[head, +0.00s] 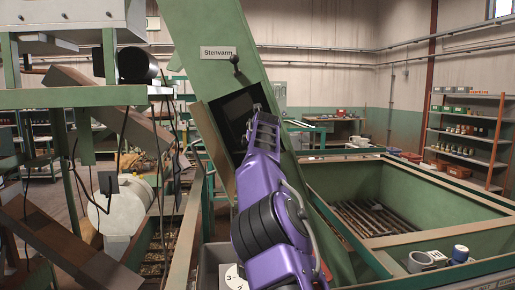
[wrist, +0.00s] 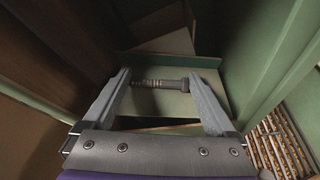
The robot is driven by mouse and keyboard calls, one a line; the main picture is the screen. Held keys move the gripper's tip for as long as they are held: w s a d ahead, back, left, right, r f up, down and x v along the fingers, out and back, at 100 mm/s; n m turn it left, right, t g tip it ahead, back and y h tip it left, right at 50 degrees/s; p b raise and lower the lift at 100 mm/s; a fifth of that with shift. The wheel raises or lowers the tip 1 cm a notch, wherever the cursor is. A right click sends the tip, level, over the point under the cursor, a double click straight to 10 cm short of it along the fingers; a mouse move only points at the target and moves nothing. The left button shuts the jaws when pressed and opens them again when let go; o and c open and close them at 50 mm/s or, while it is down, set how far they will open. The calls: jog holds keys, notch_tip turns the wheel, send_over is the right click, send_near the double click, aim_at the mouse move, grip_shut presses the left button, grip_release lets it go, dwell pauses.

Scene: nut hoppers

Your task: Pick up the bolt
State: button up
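The bolt (wrist: 160,84) is a dark grey rod with a paler banded part at its left. In the wrist view it lies crosswise over a pale green surface (wrist: 165,103), between the tips of my gripper (wrist: 158,78). The gripper's two fingers stand wide apart, one near each end of the bolt. I cannot tell whether they touch it. In the head view my purple arm reaches into the dark opening (head: 237,112) of the green chute (head: 212,35) labelled "Stenvarm". The fingertips and the bolt are hidden there.
Green walls (wrist: 262,60) stand close on the right of the gripper, and a brown panel (wrist: 45,60) on the left. A large green hopper (head: 335,185) with a grate stands right of the arm. A conveyor frame (head: 75,97) is on the left.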

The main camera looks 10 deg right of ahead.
jog(key=c, duration=0.8)
jog(key=shift+r, duration=0.2)
jog(key=shift+r, duration=1.5)
jog(key=shift+s+f+b, duration=0.25)
jog(key=shift+b, duration=0.45)
jog(key=shift+s+b, duration=0.35)
jog(key=shift+b, duration=0.2)
jog(key=s+b, duration=0.6)
jog(key=b, duration=0.1)
jog(key=shift+s+a, duration=0.25)
jog(key=s+b, duration=0.2)
jog(key=s, duration=0.8)
jog(key=shift+s+r, duration=0.15)
jog(key=shift+r, duration=0.15)
